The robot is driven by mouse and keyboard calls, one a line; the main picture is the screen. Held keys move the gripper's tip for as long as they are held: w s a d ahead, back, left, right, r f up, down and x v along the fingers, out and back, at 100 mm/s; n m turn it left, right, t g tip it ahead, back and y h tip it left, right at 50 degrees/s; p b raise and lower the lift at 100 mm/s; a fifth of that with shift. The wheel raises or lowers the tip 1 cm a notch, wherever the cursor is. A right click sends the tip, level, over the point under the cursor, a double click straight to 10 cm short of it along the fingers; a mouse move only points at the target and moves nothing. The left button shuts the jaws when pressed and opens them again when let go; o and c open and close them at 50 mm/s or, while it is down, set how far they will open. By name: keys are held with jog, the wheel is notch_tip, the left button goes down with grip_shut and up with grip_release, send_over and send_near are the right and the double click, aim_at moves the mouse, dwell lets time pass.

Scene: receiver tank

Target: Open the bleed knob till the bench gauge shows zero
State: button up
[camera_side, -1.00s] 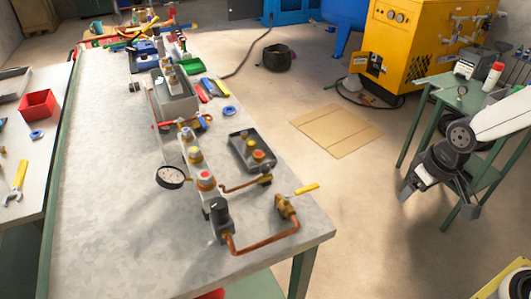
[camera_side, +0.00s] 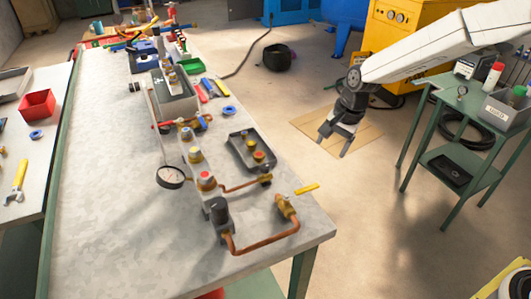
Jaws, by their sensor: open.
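The bench gauge (camera_side: 170,177), a round white dial with a dark rim, stands at the left of the pipework on the grey bench. Its needle is too small to read. I cannot tell which is the bleed knob. My gripper (camera_side: 335,147) is open and empty, pointing down, up and right of the valve and apart from everything.
A dark tray (camera_side: 240,152) with small fittings sits behind the copper pipe (camera_side: 265,243). A grey bin (camera_side: 176,103) and tools stand farther back. The bench's front left surface (camera_side: 110,220) is clear. A green side table (camera_side: 465,120) stands at the right.

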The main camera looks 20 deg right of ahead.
aim_at(266, 166)
jog(key=w+a+f+m+g+y, duration=0.1)
jog(key=w+a+f+m+y, duration=0.1)
jog(key=w+a+m, duration=0.6)
jog(key=w+a+f, duration=0.1)
jog(key=w, duration=0.1)
jog(key=shift+w+a+f+m+y, duration=0.15)
jog(key=shift+w+f+m+y, duration=0.15)
jog(key=shift+w+m, duration=0.1)
jog(key=shift+x, duration=3.85)
grip_shut()
